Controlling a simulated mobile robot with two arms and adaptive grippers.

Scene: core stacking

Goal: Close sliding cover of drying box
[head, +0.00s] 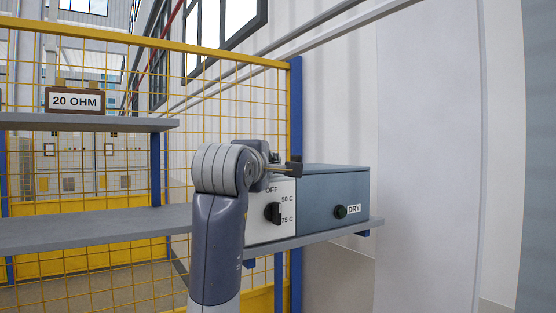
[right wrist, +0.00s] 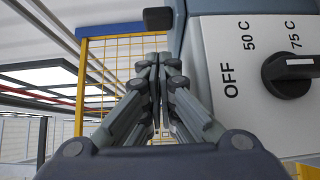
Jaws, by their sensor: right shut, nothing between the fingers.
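The drying box (head: 325,190) is blue-grey and stands on a grey shelf. Its white front panel (head: 258,228) carries a black knob (head: 273,212) marked OFF, 50 C and 75 C. My right gripper (head: 289,169) is at the box's upper front edge, shut and empty. In the right wrist view its closed fingertips (right wrist: 154,62) are beside the white panel, just below a small dark block (right wrist: 158,19). I cannot tell whether they touch the block. The cover's position is unclear. My left gripper is out of view.
The grey shelf (head: 100,232) runs left from the box. An upper shelf (head: 85,123) holds a brown box labelled 20 OHM (head: 75,100). A yellow mesh fence (head: 120,170) and blue post (head: 296,110) stand behind. A pale wall is at right.

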